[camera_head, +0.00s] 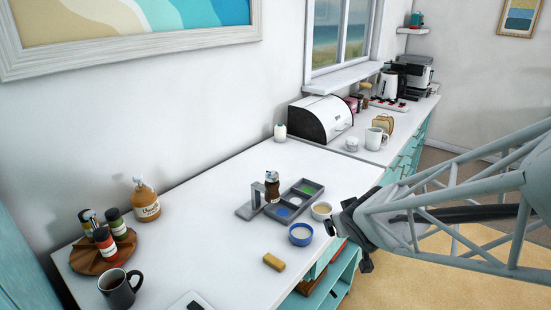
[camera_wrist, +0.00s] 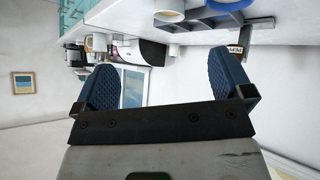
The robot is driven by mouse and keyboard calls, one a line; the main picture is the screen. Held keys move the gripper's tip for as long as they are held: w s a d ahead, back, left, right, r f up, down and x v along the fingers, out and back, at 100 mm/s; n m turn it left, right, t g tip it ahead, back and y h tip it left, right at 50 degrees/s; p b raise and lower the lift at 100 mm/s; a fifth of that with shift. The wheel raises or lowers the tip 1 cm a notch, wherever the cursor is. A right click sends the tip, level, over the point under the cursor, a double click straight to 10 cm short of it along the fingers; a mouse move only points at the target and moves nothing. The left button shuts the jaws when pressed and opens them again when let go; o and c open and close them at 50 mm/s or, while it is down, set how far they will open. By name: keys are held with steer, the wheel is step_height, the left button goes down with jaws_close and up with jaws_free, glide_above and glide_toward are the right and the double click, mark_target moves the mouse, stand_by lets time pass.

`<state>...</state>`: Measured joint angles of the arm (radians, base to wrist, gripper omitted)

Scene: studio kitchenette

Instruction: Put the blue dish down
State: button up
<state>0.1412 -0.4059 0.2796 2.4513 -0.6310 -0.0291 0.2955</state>
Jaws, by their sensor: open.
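The blue dish (camera_head: 300,241) sits upright on the white counter near its front edge, with a pale inside. In the wrist view, part of a blue rim (camera_wrist: 229,5) shows at the top edge, cut off by the frame. My gripper (camera_head: 350,226) is to the right of the dish in the head view, beside the counter's front edge and apart from the dish. In the wrist view, my gripper (camera_wrist: 162,82) has its two blue pads wide apart with nothing between them.
A small white bowl (camera_head: 321,213) stands just behind the dish. Bare counter (camera_head: 205,243) lies left of the dish.

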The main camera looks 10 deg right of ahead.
steer(key=s+a+r+m+g, duration=0.1)
steer(key=s+a+r+g, duration=0.2)
steer(key=s, duration=0.6)
steer(key=s+a+r+m+g+y, duration=0.1)
steer(key=s+a+r+g, duration=0.2)
steer(key=s, duration=0.7)
steer(key=shift+s+r+m+g, duration=0.15)
steer(key=shift+r+m+g, duration=0.15)
steer(key=shift+r+g, duration=0.3)
steer(key=shift+o, duration=0.2)
steer(key=shift+a+r, duration=0.1)
steer(key=w+a+f+n, duration=0.1)
steer(key=w+f+n, duration=0.2)
steer(key=w+n, duration=0.6)
steer(key=w+a+f+n+g, duration=0.1)
steer(key=w+f+n, duration=0.3)
steer(key=w+n, duration=0.5)
steer(key=w+a+f+n+g, duration=0.1)
steer(key=w+f+n, duration=0.3)
steer(key=w+n, duration=0.5)
steer(key=shift+w+f, duration=0.1)
steer(key=shift+w, duration=0.35)
steer(key=shift+w+a+f+n, duration=0.1)
steer(key=shift+w+f+n, duration=0.4)
steer(key=shift+n, duration=0.2)
